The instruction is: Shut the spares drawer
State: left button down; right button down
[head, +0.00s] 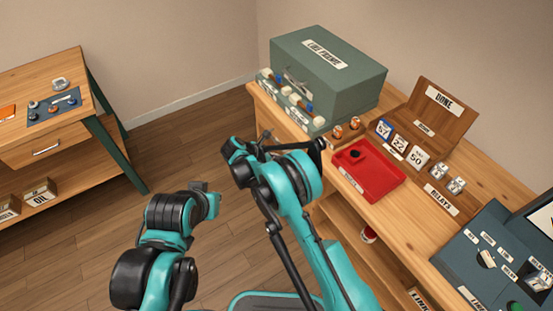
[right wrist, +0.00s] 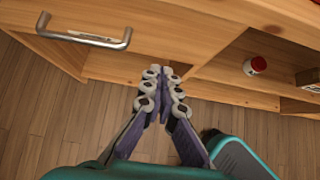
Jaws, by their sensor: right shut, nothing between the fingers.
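In the right wrist view a metal bar handle (right wrist: 90,36) is fixed on a wooden drawer front (right wrist: 60,16) at the upper left, with a pale label strip behind it. The label's words cannot be read, and I cannot tell how far the drawer stands out. My right gripper (right wrist: 163,74) is shut and empty, to the right of and below the handle in that view, apart from it. In the head view my right gripper (head: 265,143) is by the left end of the right bench; that bench's drawer is hidden. My left gripper (head: 208,192) is over the floor, its fingers unclear.
The right bench (head: 405,215) bears a green chest (head: 328,75), a red tray (head: 385,183) and a wooden DONE rack (head: 440,105). A red-and-white jar (right wrist: 255,65) stands on the shelf below. A second bench at left has a drawer (head: 45,147). Floor between is clear.

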jog(key=w+d+f+b, duration=0.2)
jog(key=w+d+f, duration=0.1)
jog(key=d, duration=0.3)
jog(key=shift+w+f, duration=0.15)
jog(key=shift+w, duration=0.55)
jog(key=w+d, duration=0.1)
jog(key=w+d+b, duration=0.1)
jog(key=d, duration=0.1)
jog(key=shift+w+d, duration=0.3)
jog(key=shift+w, duration=0.1)
